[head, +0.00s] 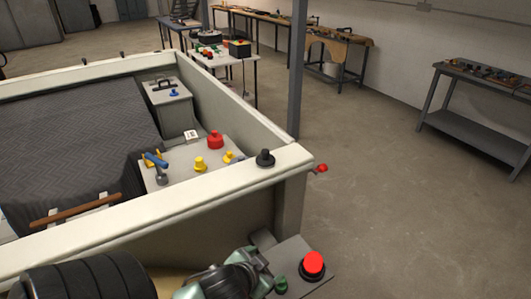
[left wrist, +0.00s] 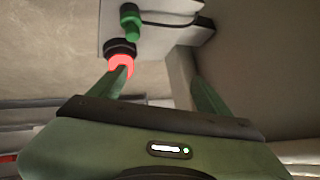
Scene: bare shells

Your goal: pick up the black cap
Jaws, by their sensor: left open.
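The black cap (head: 265,158) is a small round dark knob sitting on the pale rim (head: 215,180) of the large open-topped shell, close to its near right corner. I do not make it out in the left wrist view. My left gripper (left wrist: 160,76) is open, and I see nothing held between its green fingers. In the left wrist view its left fingertip overlaps a red button (left wrist: 120,62); I cannot tell whether they touch. In the head view green parts of my arm show at the bottom, below and left of the cap, without clear fingertips. My right gripper is not in view.
A grey panel (head: 318,283) with a red button (head: 313,264) and green knob (head: 281,284) lies below the rim. Inside the shell are a red knob (head: 215,139) and yellow knobs (head: 200,164). A red-tipped lever (head: 321,168) juts from the corner.

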